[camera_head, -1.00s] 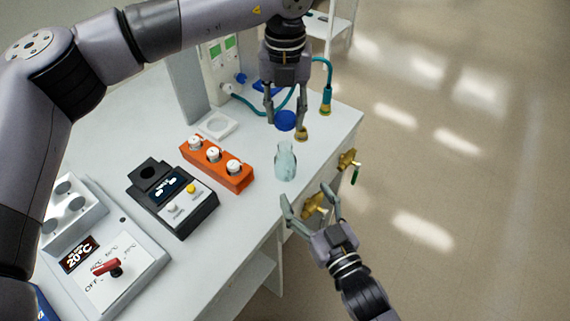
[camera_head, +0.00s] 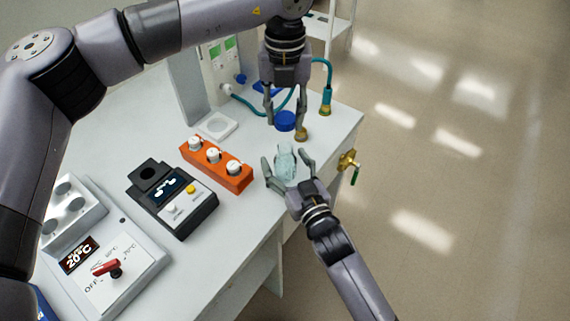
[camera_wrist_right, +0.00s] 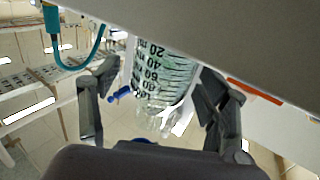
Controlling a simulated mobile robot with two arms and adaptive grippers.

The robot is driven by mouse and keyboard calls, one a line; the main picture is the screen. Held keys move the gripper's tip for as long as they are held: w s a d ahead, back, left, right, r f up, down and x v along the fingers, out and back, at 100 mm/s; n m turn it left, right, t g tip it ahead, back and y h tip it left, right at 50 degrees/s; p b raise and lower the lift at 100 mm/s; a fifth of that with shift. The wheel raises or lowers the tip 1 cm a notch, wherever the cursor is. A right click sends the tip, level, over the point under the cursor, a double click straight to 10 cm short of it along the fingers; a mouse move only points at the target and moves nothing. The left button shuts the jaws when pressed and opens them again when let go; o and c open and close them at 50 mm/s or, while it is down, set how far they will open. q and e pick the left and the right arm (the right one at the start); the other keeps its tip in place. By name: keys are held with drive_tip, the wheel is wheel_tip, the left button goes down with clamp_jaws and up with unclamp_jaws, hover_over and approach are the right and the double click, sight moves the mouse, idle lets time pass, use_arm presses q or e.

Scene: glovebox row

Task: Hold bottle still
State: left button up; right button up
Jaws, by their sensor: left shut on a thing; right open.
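The clear glass bottle (camera_head: 286,161) stands upright on the bench near its front edge. My right gripper (camera_head: 288,160) is open, with one finger on each side of the bottle. In the right wrist view the bottle (camera_wrist_right: 160,75), with black graduation marks, shows between the spread fingers, and gaps appear on both sides. My left gripper (camera_head: 285,126) is higher and farther back, shut on a round blue cap (camera_head: 286,120). The bottle's lower part is partly hidden by my right gripper in the head view.
An orange rack (camera_head: 216,164) with white-topped vials stands left of the bottle, beside a black device (camera_head: 172,198) with a display. A grey heater box (camera_head: 112,262) is at front left. Brass valves (camera_head: 347,159) stick out from the bench's edge. A teal hose (camera_head: 325,85) rises behind.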

drive_tip(key=shift+w+a, duration=0.2)
drive_tip(key=shift+w, duration=0.2)
drive_tip(key=shift+c, duration=0.5)
clamp_jaws()
